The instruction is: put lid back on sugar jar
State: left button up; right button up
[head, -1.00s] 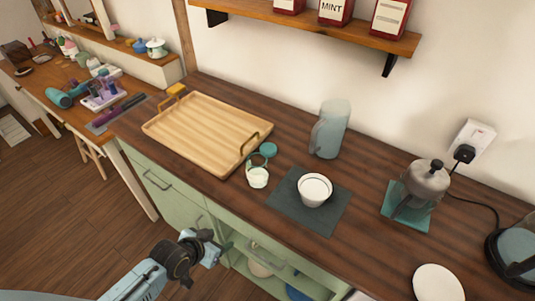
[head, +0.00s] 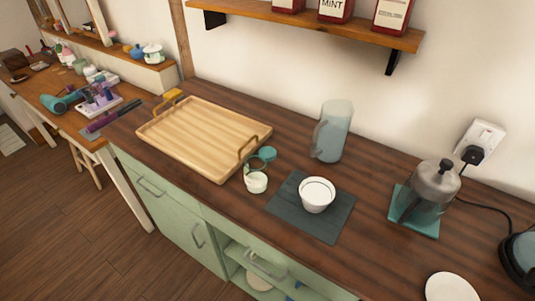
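A small jar (head: 256,182) with white contents, which looks like the sugar jar, stands on the wooden counter by the front right corner of the tray. Its top looks uncovered. A teal round piece (head: 267,154), which looks like the lid, is just behind it. I cannot tell whether the two touch. Neither of my grippers is in the head view.
A wooden tray (head: 187,133) with raised handles lies left of the jar. A white bowl (head: 317,194) sits on a dark mat (head: 331,223) to the right. A glass pitcher (head: 332,130) stands behind, and a French press (head: 433,186) further right. The counter's front edge is clear.

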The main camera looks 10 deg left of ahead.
aim_at(255, 168)
jog(key=z, duration=2.85)
jog(key=k, duration=0.85)
jog(key=u, duration=1.7)
